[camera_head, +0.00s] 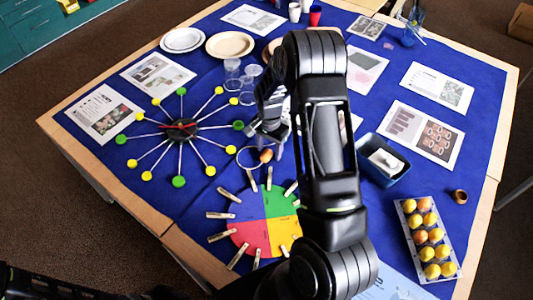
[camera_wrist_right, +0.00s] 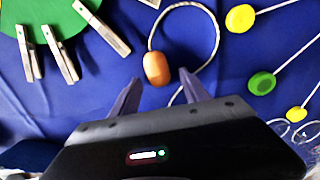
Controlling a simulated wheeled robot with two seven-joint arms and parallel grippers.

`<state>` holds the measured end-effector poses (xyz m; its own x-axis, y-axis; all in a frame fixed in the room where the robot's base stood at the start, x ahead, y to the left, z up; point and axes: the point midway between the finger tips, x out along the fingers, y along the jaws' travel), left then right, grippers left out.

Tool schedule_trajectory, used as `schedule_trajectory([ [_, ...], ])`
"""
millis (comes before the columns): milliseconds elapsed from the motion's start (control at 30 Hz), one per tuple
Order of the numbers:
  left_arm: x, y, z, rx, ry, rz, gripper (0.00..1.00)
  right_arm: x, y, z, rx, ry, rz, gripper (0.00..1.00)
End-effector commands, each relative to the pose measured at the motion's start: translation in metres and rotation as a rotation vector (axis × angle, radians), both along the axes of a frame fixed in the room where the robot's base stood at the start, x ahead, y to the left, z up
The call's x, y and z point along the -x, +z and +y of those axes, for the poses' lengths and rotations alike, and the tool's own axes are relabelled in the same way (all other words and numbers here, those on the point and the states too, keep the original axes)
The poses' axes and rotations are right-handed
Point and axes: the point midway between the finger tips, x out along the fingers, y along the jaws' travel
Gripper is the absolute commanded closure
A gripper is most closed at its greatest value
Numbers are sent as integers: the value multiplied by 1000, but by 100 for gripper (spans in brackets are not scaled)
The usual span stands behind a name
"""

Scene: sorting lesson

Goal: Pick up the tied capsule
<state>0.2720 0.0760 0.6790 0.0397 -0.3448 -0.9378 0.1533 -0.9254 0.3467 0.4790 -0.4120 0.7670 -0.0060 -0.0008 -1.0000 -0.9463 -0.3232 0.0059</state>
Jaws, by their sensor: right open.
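The tied capsule (camera_head: 265,155) is a small orange-brown rounded piece with a pale cord loop, lying on the blue cloth. In the right wrist view the capsule (camera_wrist_right: 156,68) sits just beyond the fingertips, roughly centred between them, with its loop curving up and to the right. My right gripper (camera_head: 270,134) is open and empty, pointing down close to the capsule in the head view. In the wrist view the fingers of my right gripper (camera_wrist_right: 159,80) are spread apart, one on each side. They do not visibly touch the capsule. My left gripper is not in view.
A colour wheel (camera_head: 248,236) ringed with clothespins (camera_wrist_right: 62,62) lies just in front of the capsule. A spoked clock (camera_head: 180,133) with green and yellow balls is to its left. Clear cups (camera_head: 232,72) stand behind. A dark bin (camera_head: 372,171) and a fruit tray (camera_head: 414,217) are right.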

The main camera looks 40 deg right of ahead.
Motion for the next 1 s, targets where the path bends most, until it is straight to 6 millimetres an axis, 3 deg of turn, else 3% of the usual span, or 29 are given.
schedule_trajectory([
  [633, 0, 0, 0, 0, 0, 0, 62, -1, -3, 0, 1, 0, -1, 47],
  [1000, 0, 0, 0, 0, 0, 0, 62, -1, -3, 0, 1, 0, -1, 78],
])
